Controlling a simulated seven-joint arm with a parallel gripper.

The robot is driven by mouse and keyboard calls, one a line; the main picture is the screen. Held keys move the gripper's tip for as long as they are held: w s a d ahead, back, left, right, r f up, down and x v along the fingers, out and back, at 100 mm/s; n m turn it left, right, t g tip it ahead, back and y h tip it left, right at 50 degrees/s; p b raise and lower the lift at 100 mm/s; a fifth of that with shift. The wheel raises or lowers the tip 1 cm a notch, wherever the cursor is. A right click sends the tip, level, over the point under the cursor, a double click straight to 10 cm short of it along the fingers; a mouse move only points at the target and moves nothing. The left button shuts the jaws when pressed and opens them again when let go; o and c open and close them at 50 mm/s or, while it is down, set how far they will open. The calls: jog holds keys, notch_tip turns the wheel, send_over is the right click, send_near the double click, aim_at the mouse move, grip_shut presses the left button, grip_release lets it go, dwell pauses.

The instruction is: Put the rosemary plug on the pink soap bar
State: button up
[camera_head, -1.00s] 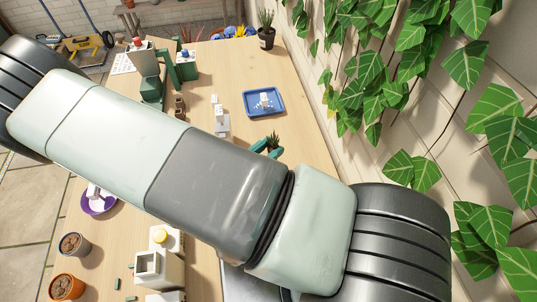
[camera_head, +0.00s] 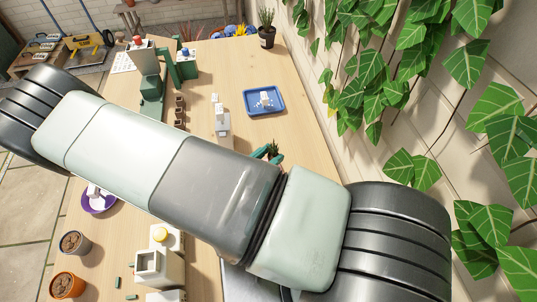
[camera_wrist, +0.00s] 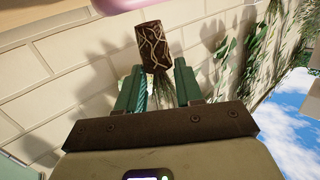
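The rosemary plug shows in the wrist view as a brown root ball (camera_wrist: 154,45) with pale net-like lines. In the head view the fingertips (camera_head: 266,153) and green leaves (camera_head: 274,147) show just past my arm, which hides most of the area below.
A blue tray (camera_head: 283,111) with a small white item stands on the wooden table (camera_head: 240,70). An ivy-covered wall runs along the right.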

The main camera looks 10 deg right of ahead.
jog(key=o, duration=0.3)
jog(key=shift+o, duration=0.2)
jog(key=shift+r, duration=0.3)
jog(key=s+a+r, duration=0.2)
jog(key=a+r, duration=0.2)
jog(key=r, duration=0.4)
jog(key=shift+s, duration=0.4)
